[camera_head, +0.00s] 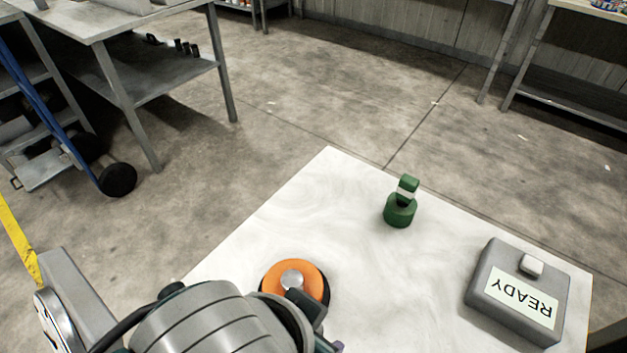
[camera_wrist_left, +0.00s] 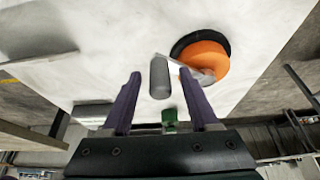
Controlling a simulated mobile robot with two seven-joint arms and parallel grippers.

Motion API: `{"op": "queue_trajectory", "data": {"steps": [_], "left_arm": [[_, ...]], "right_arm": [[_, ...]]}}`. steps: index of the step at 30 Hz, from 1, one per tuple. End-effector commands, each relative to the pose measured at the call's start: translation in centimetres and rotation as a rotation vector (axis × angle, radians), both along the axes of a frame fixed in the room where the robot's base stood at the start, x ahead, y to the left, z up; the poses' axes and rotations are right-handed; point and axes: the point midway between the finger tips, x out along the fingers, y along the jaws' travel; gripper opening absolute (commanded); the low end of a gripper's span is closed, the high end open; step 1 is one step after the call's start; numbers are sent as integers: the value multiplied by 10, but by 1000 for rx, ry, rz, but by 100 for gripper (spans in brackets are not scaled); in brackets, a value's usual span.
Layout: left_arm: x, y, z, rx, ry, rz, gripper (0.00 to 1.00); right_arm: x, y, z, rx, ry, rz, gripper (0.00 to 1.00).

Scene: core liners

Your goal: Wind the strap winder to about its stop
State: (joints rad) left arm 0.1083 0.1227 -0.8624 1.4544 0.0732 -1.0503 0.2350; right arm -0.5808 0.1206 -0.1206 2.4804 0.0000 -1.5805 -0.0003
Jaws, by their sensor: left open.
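The strap winder (camera_head: 308,275) is an orange disc with a silver hub on a dark base, standing on the white table. My left arm covers its near side in the head view. In the left wrist view the winder's orange disc (camera_wrist_left: 206,58) has a pale crank arm and an upright grey handle (camera_wrist_left: 159,80). My left gripper (camera_wrist_left: 160,74) is open, with one purple finger on each side of the handle in that view. I cannot tell whether either finger touches it. My right gripper is not in view.
A green two-part object (camera_head: 400,210) stands near the table's far edge. A grey box (camera_head: 492,304) with a white button and a READY label sits at the right. The white table top (camera_head: 325,195) is otherwise clear. A metal workbench (camera_head: 110,22) stands at the back left.

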Motion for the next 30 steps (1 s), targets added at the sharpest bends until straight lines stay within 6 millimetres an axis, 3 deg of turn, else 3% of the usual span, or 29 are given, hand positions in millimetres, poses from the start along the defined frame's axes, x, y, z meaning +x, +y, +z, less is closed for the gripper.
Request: {"op": "queue_trajectory", "data": {"steps": [7,23,30], "left_arm": [[0,0,-1,0,0,0,61],[0,0,-1,0,0,0,2],[0,0,-1,1,1,0,0]], "right_arm": [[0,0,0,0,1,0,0],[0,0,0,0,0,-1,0],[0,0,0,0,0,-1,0]]}}
